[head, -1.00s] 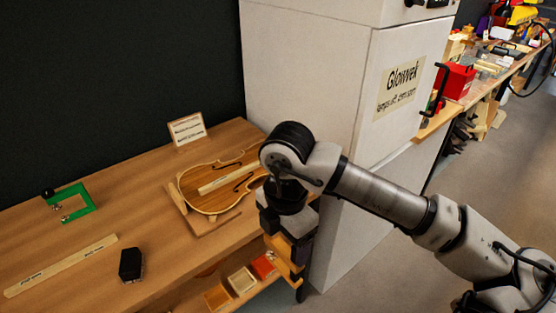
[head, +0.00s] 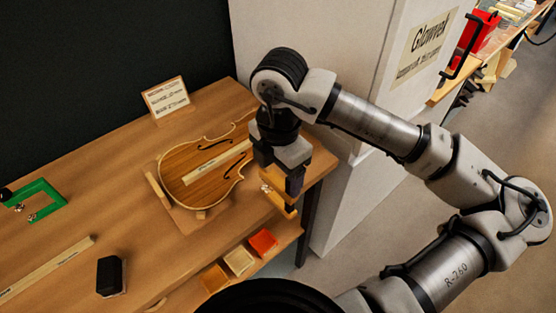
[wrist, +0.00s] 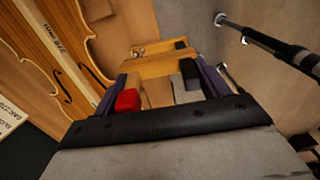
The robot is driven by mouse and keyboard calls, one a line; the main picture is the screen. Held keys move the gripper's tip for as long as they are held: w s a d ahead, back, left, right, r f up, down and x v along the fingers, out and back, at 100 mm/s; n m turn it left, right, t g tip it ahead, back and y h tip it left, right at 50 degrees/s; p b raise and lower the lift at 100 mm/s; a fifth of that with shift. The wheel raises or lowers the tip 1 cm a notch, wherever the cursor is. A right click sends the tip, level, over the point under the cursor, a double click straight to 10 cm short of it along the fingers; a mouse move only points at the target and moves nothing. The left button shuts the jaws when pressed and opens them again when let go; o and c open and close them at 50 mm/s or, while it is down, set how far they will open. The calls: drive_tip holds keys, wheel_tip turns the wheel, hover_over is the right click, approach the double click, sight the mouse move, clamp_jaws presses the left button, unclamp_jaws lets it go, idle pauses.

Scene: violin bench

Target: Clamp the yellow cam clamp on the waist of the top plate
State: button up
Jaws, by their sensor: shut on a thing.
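The violin top plate (head: 185,184) lies on a wooden cradle (head: 190,221) on the bench, with its two f-holes up and a labelled wooden strip across it. My gripper (head: 285,178) is shut on the yellow cam clamp (head: 278,202), just right of the plate near the bench's front edge. In the wrist view, the clamp (wrist: 158,68) lies across between the fingers (wrist: 157,88), with metal parts at its far end. The plate (wrist: 75,28) shows to its left, apart from it. The clamp's jaw opening is partly hidden by my gripper.
A green clamp (head: 42,202), a labelled strip (head: 45,270) and a black block (head: 110,276) lie on the left of the bench. A small sign (head: 167,98) stands behind the plate. A white cabinet (head: 330,50) stands to the right. Small coloured trays (head: 239,260) sit below the edge.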

drive_tip(key=shift+s+f+b, duration=0.1)
drive_tip(key=shift+f+b, duration=0.05)
drive_tip(key=shift+b, duration=0.45)
drive_tip(key=shift+w+a, duration=0.15)
drive_tip(key=shift+w, duration=0.05)
drive_tip(key=shift+w+a+b, duration=0.4)
drive_tip(key=shift+w+a, duration=0.4)
drive_tip(key=shift+w, duration=0.3)
drive_tip(key=shift+w+a+b, duration=0.35)
drive_tip(key=shift+w+a, duration=0.4)
drive_tip(key=shift+w, duration=0.35)
drive_tip(key=shift+r, duration=0.2)
drive_tip(key=shift+b, duration=1.15)
drive_tip(key=shift+w+a+b, duration=0.25)
drive_tip(key=shift+w+a, duration=0.55)
drive_tip(key=shift+w, duration=0.3)
drive_tip(key=shift+w+a+b, duration=0.25)
drive_tip(key=shift+w+a, duration=0.55)
drive_tip(key=shift+w, duration=0.3)
drive_tip(key=o, duration=1.4)
drive_tip(key=shift+o, duration=0.2)
wheel_tip(320, 180, up, 14)
